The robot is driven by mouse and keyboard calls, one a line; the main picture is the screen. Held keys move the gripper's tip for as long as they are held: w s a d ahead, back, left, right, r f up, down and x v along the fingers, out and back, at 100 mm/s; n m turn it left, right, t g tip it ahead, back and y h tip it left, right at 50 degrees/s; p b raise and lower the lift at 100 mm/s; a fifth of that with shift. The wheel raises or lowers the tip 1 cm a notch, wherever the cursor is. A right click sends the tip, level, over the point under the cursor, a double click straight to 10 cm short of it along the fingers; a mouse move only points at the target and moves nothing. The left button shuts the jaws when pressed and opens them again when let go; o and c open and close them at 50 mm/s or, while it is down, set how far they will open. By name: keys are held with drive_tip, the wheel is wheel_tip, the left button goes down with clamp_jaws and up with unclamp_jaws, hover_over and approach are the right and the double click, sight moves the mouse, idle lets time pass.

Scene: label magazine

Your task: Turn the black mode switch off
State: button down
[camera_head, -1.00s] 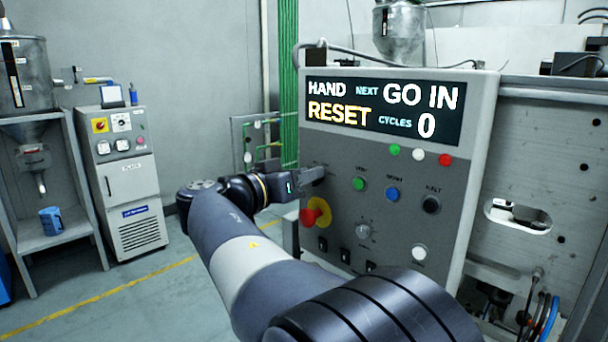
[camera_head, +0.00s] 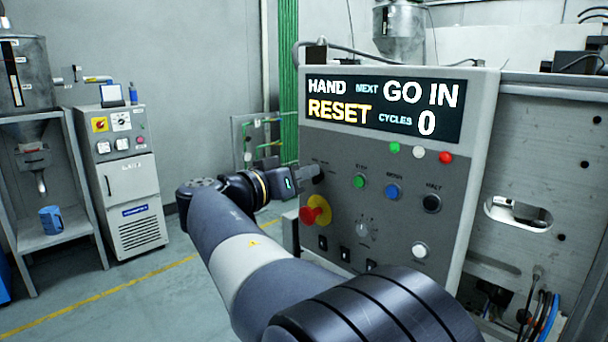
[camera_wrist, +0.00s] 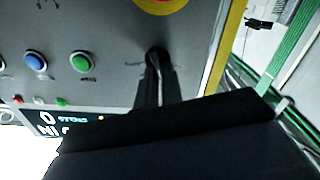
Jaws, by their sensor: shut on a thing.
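The black mode switch (camera_wrist: 157,56) sits on the grey panel and shows between my fingertips in the wrist view. In the head view the switch is mostly hidden by my gripper (camera_head: 308,174) at the panel's upper left. My gripper (camera_wrist: 158,80) is shut on the switch knob. The switch's exact setting cannot be read, as its markings are too small. The panel display (camera_head: 383,108) reads HAND, NEXT GO IN, RESET and CYCLES 0.
A red emergency stop (camera_head: 312,215) on a yellow plate is just below my gripper. Green (camera_head: 358,181), blue (camera_head: 392,192) and black (camera_head: 432,203) buttons lie to the right. A grey selector (camera_head: 362,230) is lower down. Open floor lies left.

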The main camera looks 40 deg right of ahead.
drive_tip(key=n, duration=0.5)
drive_tip(key=shift+w+f+b, duration=0.15)
drive_tip(key=shift+w+b, duration=0.1)
drive_tip(key=shift+b, duration=0.05)
drive_tip(key=shift+w+f+n+p, duration=0.15)
drive_tip(key=shift+n+p, duration=0.25)
drive_tip(key=shift+n, duration=1.8)
drive_tip(key=c, duration=1.6)
unclamp_jaws()
drive_tip(key=shift+o, duration=0.2)
drive_tip(key=a+b, duration=0.1)
drive_tip(key=a, duration=0.9)
drive_tip(key=shift+s+a, duration=0.4)
drive_tip(key=shift+s, duration=0.05)
drive_tip(key=shift+d, duration=0.15)
